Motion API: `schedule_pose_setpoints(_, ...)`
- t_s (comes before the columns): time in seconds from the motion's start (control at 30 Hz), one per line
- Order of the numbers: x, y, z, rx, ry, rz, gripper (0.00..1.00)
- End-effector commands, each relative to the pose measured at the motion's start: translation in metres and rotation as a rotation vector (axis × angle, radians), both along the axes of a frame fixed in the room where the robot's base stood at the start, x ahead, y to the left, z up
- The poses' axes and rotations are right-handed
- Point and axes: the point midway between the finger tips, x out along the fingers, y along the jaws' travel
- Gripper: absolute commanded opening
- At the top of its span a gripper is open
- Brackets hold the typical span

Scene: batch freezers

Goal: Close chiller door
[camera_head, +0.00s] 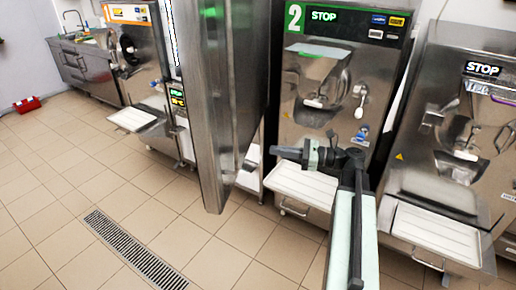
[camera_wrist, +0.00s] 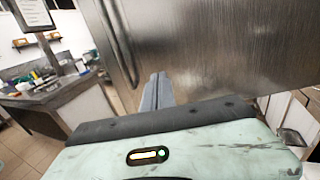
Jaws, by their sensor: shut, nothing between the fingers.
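The chiller door (camera_head: 222,100) is a tall brushed-steel panel in the head view, left of centre. It stands open, swung out into the room with its edge towards me. My gripper (camera_head: 275,151) is just right of the door, with its fingers pointing left at it. In the wrist view the door (camera_wrist: 215,45) fills the upper right. The two grey fingers of my gripper (camera_wrist: 156,92) are together and empty in front of it. I cannot tell whether the fingertips touch the door. The chiller's inside is mostly hidden behind the door.
Batch freezer 2 (camera_head: 325,85) stands right of the door, with a white drip tray (camera_head: 302,184) jutting out low. Another freezer (camera_head: 465,130) is at far right, and one (camera_head: 138,55) at left.

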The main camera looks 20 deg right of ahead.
Motion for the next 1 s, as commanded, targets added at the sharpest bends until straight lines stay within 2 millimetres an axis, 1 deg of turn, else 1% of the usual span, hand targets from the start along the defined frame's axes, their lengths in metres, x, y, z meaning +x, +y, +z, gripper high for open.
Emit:
schedule_pose_setpoints(0.17,0.017,0.026,0.000,-0.001,0.000,-0.004,0.00)
schedule_pose_setpoints(0.4,0.047,0.067,0.000,-0.003,-0.001,-0.009,0.00)
schedule_pose_setpoints(0.6,0.064,0.093,-0.001,-0.003,-0.001,-0.011,0.00)
schedule_pose_setpoints(0.77,0.070,0.101,0.000,-0.003,-0.001,-0.012,0.00)
schedule_pose_setpoints(1.0,0.071,0.102,0.000,-0.003,-0.001,-0.013,0.00)
